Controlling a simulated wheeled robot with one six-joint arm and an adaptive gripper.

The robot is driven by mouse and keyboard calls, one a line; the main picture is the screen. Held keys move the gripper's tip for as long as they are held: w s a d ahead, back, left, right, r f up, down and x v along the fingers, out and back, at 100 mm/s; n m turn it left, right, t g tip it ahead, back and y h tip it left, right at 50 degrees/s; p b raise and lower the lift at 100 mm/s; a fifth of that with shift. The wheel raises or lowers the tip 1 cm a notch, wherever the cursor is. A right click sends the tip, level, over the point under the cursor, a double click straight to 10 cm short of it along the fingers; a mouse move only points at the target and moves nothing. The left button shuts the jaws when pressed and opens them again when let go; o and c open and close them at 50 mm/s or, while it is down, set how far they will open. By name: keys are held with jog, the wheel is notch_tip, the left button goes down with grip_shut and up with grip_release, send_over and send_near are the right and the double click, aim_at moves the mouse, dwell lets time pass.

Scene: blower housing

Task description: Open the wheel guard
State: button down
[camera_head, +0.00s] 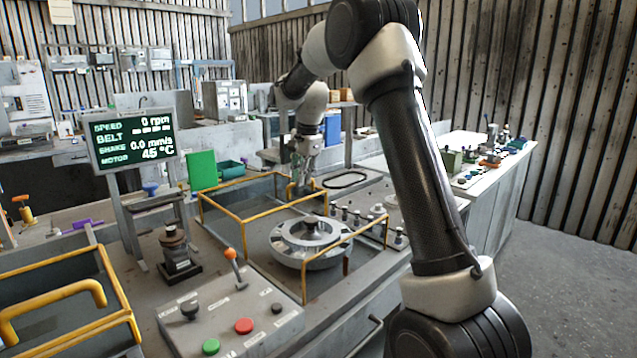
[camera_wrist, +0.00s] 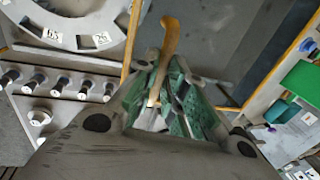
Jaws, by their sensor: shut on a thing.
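The wheel guard (camera_head: 228,207) is a yellow-edged frame with dark see-through sides. It stands around the grey wheel (camera_head: 300,254) on the bench in the head view. My gripper (camera_head: 300,184) is at the guard's far side. In the wrist view its green-padded fingers (camera_wrist: 160,101) are shut on the guard's yellow handle (camera_wrist: 168,38), a curved bar running up from between them. The wheel's numbered rim (camera_wrist: 70,39) shows at the upper left there. I cannot tell whether the guard is lifted at all.
A control panel (camera_head: 237,313) with a lever and coloured buttons is in front. Another yellow frame with a thick handle (camera_head: 50,296) is at lower left. A readout screen (camera_head: 133,137) stands at left. Several knobs (camera_wrist: 62,86) line the bench near the wheel. A green panel (camera_head: 202,170) stands behind.

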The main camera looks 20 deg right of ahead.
jog(key=shift+w+a, duration=0.3)
jog(key=shift+w, duration=0.5)
jog(key=shift+w+a, duration=0.25)
jog(key=shift+w, duration=0.5)
jog(key=shift+w+a, duration=0.3)
jog(key=shift+w, duration=0.5)
jog(key=c, duration=1.5)
grip_release()
jog(key=r, duration=0.4)
jog(key=s+r, duration=0.1)
jog(key=r, duration=0.3)
jog(key=s+r, duration=0.1)
jog(key=r, duration=0.2)
jog(key=shift+s+d+r, duration=0.15)
jog(key=shift+d+r, duration=0.25)
